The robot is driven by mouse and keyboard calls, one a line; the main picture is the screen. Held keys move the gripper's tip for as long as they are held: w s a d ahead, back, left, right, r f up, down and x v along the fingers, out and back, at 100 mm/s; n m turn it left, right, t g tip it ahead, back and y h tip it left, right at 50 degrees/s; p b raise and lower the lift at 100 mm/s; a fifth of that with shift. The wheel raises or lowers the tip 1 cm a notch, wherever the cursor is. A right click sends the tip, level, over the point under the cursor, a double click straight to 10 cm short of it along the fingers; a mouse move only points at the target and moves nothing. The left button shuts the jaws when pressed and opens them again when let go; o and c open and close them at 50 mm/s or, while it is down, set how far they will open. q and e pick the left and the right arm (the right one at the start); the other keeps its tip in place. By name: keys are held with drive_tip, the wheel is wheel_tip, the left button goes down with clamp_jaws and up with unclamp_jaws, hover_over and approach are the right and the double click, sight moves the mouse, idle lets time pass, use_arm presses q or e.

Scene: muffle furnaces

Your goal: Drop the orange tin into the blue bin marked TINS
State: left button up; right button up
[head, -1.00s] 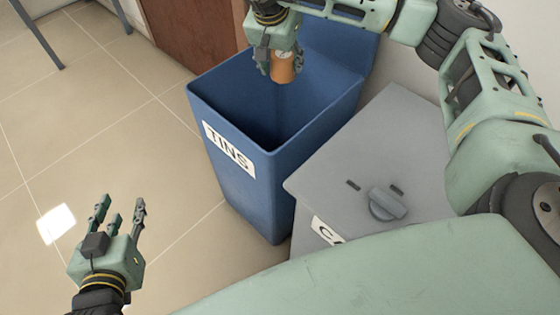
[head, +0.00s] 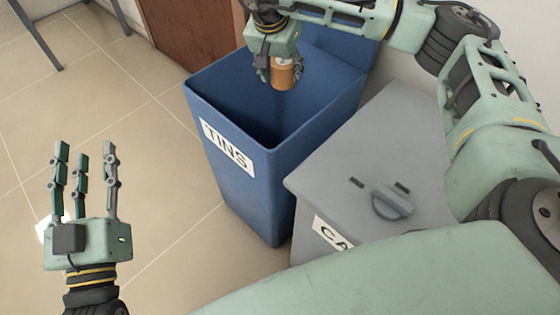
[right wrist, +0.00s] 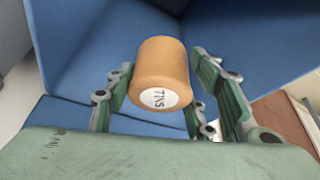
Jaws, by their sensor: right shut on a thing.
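The orange tin (head: 282,73) is held in my right gripper (head: 279,70), over the open mouth of the blue bin (head: 240,185) with the white TINS label. In the right wrist view the tin (right wrist: 160,72) sits between the fingers of my right gripper (right wrist: 165,95), its end with a round white TINS sticker facing the camera. The blue walls of the bin (right wrist: 90,40) show behind it. The bin's inside is dark and its floor is hidden. My left gripper (head: 85,165) is open and empty, fingers spread, over the floor to the left of the bin.
A brown wooden panel (head: 195,30) stands behind.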

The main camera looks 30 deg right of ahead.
idle(0.3)
drive_tip(key=o, duration=1.2)
drive_tip(key=shift+o, duration=0.2)
drive_tip(key=v, duration=1.2)
